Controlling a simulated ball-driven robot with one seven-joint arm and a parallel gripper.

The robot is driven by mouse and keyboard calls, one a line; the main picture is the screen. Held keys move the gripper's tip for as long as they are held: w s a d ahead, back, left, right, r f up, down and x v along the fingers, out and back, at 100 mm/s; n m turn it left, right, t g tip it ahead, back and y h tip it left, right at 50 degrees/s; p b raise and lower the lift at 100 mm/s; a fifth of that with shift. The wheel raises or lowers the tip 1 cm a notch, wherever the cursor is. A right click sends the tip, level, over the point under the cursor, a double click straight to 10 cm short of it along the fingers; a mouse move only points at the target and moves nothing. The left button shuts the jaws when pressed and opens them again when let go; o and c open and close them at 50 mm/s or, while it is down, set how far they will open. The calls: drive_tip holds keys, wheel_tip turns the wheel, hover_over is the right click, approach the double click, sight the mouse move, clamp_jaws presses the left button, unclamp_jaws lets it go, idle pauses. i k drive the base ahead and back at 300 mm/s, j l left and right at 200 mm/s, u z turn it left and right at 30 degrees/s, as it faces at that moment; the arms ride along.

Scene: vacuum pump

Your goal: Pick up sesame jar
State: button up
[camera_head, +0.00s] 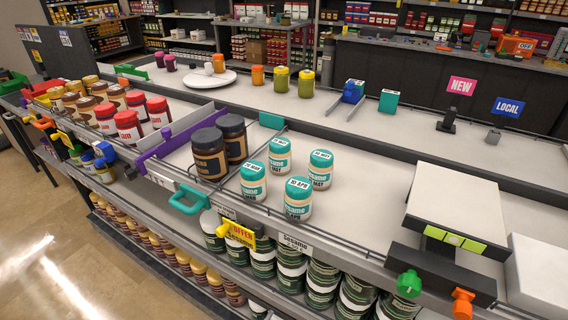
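Several sesame jars with white bodies and teal lids and labels stand upright in a loose group on the middle shelf section. One sesame jar (298,199) is at the front, one (253,181) is to its left, one (319,170) is at the right and one (279,156) is at the back. Printed text, partly dates, shows on their lids. A white label reading "Sesame" (295,245) is on the shelf edge in front of them. My gripper is not in view.
Two dark jars (210,155) stand left of the sesame jars, beyond a thin wire divider. A grey scale-like device (455,205) stands at right. The shelf between it and the sesame jars is clear.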

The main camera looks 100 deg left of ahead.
sight(254, 185)
drive_tip(key=u, duration=2.45)
drive_tip(key=j, duration=0.2)
drive_tip(key=z, duration=0.05)
